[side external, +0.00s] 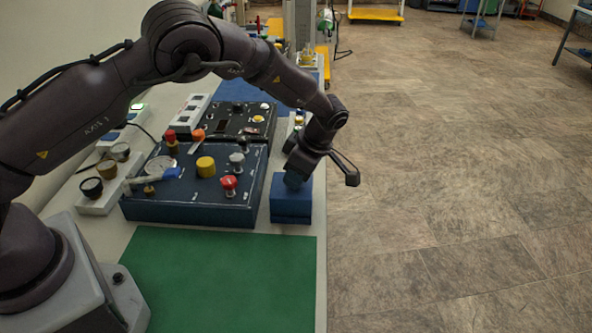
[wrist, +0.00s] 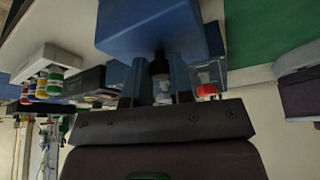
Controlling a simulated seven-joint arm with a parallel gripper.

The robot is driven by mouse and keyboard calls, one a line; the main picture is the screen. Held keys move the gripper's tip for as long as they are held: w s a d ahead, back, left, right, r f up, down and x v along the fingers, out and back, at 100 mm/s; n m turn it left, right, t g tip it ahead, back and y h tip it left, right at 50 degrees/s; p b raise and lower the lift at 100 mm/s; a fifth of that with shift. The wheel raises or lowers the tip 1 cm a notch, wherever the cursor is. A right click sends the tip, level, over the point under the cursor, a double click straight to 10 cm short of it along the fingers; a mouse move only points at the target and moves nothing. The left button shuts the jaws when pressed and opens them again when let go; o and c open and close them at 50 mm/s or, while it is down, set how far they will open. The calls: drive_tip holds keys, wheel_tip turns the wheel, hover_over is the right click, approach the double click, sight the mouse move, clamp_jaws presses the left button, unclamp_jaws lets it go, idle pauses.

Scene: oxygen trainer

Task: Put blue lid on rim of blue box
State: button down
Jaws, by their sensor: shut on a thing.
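The blue box (side external: 291,215) stands at the table's right edge in the side view. The blue lid (side external: 303,191) appears as the upper part of this blue block, directly under my gripper (side external: 294,180). In the wrist view my gripper (wrist: 160,65) has its two fingers closed around a dark knob-like part against the blue lid (wrist: 150,28), which fills the top middle. The lid looks lined up over the box. I cannot tell whether it touches the rim, and the box's opening is hidden.
A dark blue control panel (side external: 190,208) with knobs and a gauge stands just left of the box. A green mat (side external: 220,285) lies clear in front. The floor (side external: 460,200) drops away right of the table edge. Small coloured bottles (wrist: 50,85) show in the wrist view.

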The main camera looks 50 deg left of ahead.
drive_tip(key=shift+f, duration=0.15)
drive_tip(key=c, duration=0.9)
unclamp_jaws()
drive_tip(key=v, duration=1.3)
drive_tip(key=s+a+r+m+t+h, duration=0.1)
drive_tip(key=s+r+m, duration=0.4)
drive_tip(key=s, duration=0.5)
drive_tip(key=s+a+r+m+t+h, duration=0.1)
drive_tip(key=s+a+r+m+t, duration=0.2)
drive_tip(key=s+m, duration=0.7)
drive_tip(key=s+a+r+m+t+h, duration=0.2)
drive_tip(key=s+r+m+t, duration=0.1)
drive_tip(key=s+r+m, duration=0.4)
drive_tip(key=shift+s+a+m+t, duration=0.15)
drive_tip(key=shift+s+m, duration=0.2)
drive_tip(key=shift+s, duration=0.45)
drive_tip(key=shift+s+a+m+t, duration=0.15)
drive_tip(key=shift+s+m, duration=0.2)
drive_tip(key=shift+s, duration=0.45)
